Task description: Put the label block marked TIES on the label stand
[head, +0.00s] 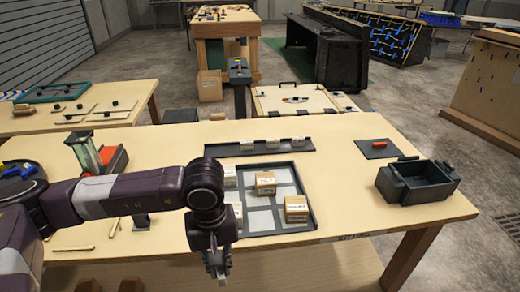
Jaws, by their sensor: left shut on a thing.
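My left gripper (218,266) points down in front of the table's front edge. It is shut on a small pale thing (222,280) at its fingertips, mostly hidden by the fingers; no marking can be read on it. A long dark stand (221,150) at the back of the table bears a few white blocks (273,144). I cannot read TIES on any block. My right gripper is out of view.
A dark open bin (418,188) stands at the right of the table. A red piece (380,141) lies on a dark mat behind it. A green-and-red fixture (93,155) stands at the left. The tabletop between tray and bin is clear.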

